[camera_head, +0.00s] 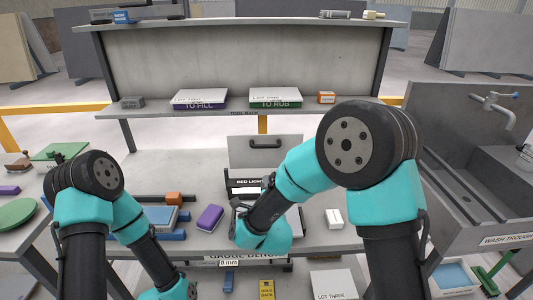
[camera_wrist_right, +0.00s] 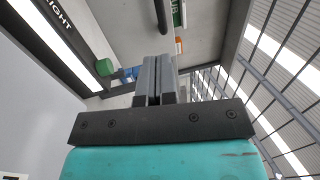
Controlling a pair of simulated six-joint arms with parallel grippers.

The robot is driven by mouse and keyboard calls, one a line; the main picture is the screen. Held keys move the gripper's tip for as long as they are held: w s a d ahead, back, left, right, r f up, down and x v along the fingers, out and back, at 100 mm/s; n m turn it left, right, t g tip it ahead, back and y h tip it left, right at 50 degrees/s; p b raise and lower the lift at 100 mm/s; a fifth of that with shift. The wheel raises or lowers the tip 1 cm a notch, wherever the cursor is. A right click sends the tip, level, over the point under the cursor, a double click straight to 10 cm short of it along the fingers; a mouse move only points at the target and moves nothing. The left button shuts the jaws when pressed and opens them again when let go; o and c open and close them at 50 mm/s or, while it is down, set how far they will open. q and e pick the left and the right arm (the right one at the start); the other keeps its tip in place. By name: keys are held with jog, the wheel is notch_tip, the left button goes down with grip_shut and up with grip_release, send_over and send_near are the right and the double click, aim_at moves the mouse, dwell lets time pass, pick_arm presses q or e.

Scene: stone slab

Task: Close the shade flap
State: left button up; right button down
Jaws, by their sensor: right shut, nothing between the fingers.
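The shade flap (camera_head: 285,154) is a grey panel with a dark bar handle (camera_head: 264,145). It stands raised behind the black lamp box marked RED LIGHT (camera_head: 241,182) at the middle of the bench. My right arm reaches in front of the box and hides part of it. In the right wrist view my right gripper (camera_wrist_right: 156,57) is shut and empty, and a dark bar (camera_wrist_right: 166,16) shows just past its fingertips. The lit white strip and LIGHT label (camera_wrist_right: 58,20) lie to its left. I cannot tell whether the fingers touch anything. My left gripper is below the picture.
A shelf (camera_head: 250,110) with boxes overhangs behind. A wash trough (camera_head: 495,190) stands at the right.

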aim_at(267, 147)
jog(key=w, duration=0.4)
jog(key=w+r, duration=0.1)
jog(key=w, duration=0.3)
jog(key=w+r, duration=0.1)
jog(key=w, duration=0.4)
jog(key=shift+a+r, duration=0.2)
jog(key=shift+w+d, duration=0.15)
